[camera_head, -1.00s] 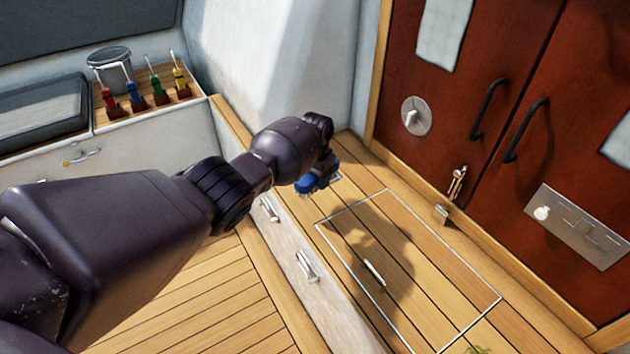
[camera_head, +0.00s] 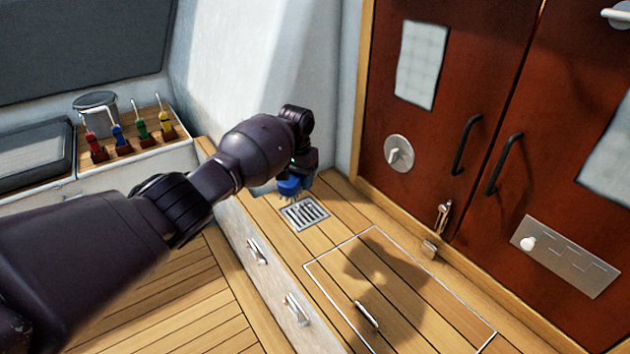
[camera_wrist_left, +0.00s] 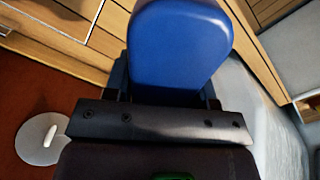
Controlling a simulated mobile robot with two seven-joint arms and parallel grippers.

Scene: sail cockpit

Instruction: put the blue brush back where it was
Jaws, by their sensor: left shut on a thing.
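The blue brush (camera_head: 290,186) is in my left gripper (camera_head: 300,176), which is shut on it, above the wooden deck beside a metal drain grate (camera_head: 305,213). Bristles show under the brush at the grate's far edge; I cannot tell whether they touch the deck. In the left wrist view the smooth blue back of the brush (camera_wrist_left: 178,45) fills the middle, against the dark gripper (camera_wrist_left: 160,118). My arm covers part of the gripper in the head view. My right gripper is not in view.
Red doors (camera_head: 440,130) with black handles stand at the right. A framed hatch (camera_head: 400,290) lies in the deck in front of them. A metal pot (camera_head: 96,105) and several coloured-handled items (camera_head: 130,135) stand at the back left. A white wall (camera_head: 265,70) rises behind my gripper.

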